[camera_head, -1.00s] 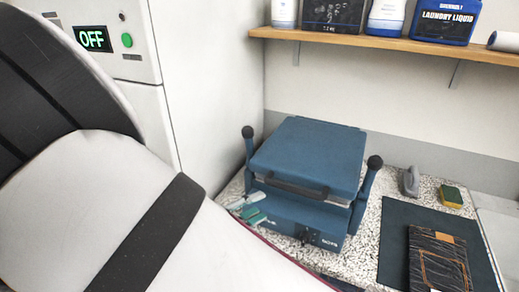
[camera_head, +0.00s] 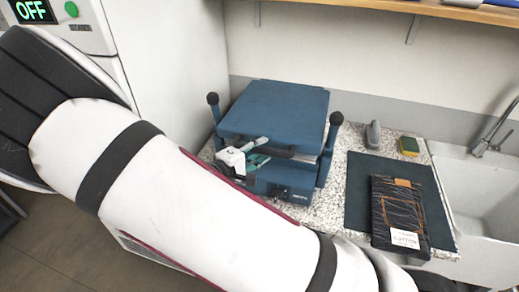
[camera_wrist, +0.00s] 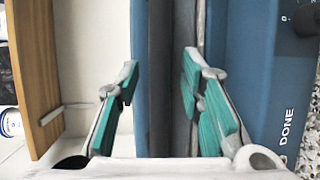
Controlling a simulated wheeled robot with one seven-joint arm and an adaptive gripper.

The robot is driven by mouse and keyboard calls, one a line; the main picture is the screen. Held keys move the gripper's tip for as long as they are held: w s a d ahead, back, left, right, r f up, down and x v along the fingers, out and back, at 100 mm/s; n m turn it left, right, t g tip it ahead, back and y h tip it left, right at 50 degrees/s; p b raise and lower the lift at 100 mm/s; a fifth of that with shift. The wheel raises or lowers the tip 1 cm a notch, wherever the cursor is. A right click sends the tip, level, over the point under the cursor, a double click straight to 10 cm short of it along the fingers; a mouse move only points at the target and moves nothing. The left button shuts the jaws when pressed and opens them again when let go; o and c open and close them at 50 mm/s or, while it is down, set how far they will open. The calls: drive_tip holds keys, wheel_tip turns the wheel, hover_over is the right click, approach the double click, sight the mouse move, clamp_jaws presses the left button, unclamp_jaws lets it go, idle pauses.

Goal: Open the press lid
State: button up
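The blue press (camera_head: 275,105) stands on the speckled counter with its lid (camera_head: 270,108) down. A dark handle (camera_head: 292,154) runs along the lid's front edge, partly hidden by my gripper. My gripper (camera_head: 254,162) with green pads is at the left part of that front edge. In the wrist view my gripper (camera_wrist: 160,95) is open, its two fingers apart. The dark handle bar (camera_wrist: 184,60) runs between the fingers, nearer the right one. I cannot tell whether a finger touches it. The press front with the word DONE (camera_wrist: 287,130) is on the right.
Dark posts with round knobs (camera_head: 335,119) flank the press. To its right are a grey iron-like object (camera_head: 373,134), a sponge (camera_head: 409,146), and a dark mat (camera_head: 357,190) bearing a dark folded garment (camera_head: 398,215). A sink (camera_head: 480,190) is at far right, a shelf (camera_head: 450,12) above.

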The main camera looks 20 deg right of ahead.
drive_tip(key=shift+d, duration=0.15)
drive_tip(key=shift+c, duration=0.6)
clamp_jaws()
drive_tip(key=shift+w, duration=0.1)
